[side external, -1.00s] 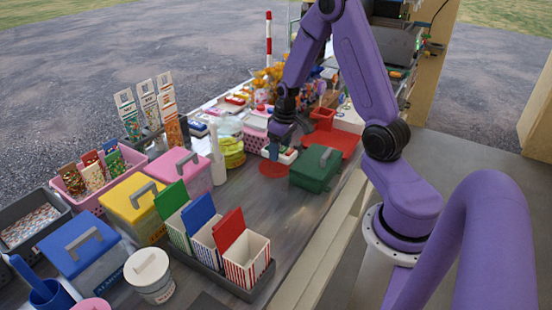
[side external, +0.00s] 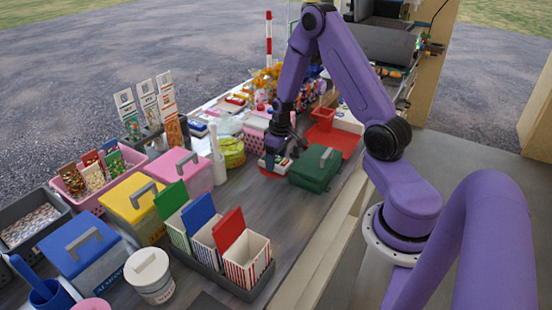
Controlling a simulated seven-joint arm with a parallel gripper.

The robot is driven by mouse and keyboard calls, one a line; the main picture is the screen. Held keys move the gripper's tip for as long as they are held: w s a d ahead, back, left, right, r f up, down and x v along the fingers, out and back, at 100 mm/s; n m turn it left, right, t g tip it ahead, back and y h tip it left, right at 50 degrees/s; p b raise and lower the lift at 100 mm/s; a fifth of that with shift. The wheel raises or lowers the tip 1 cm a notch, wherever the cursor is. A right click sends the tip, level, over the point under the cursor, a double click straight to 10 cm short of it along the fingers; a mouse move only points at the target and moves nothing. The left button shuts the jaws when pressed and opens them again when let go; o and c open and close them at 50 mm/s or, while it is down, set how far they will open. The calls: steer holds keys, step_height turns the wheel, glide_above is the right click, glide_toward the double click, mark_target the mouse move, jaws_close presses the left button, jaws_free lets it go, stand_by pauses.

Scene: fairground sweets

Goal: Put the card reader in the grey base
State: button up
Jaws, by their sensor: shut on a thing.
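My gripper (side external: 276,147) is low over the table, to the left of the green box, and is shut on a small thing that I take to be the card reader. The fingers and the arm hide most of it. A small pale thing with dark and coloured patches (side external: 277,163) shows at the fingertips, above a red round mat (side external: 269,174). I cannot tell whether this is the card reader or part of another thing there. I cannot clearly make out the grey base, nor whether the held thing touches anything.
The green box with a grey handle (side external: 316,169) stands close right of my gripper. A pink dotted container (side external: 256,134) and a yellow-green stack (side external: 232,153) stand to the left. Red, blue and green-backed striped boxes (side external: 246,258) stand nearer. Bare table lies in between.

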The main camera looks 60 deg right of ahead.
steer(key=shift+f, duration=0.1)
steer(key=o, duration=1.2)
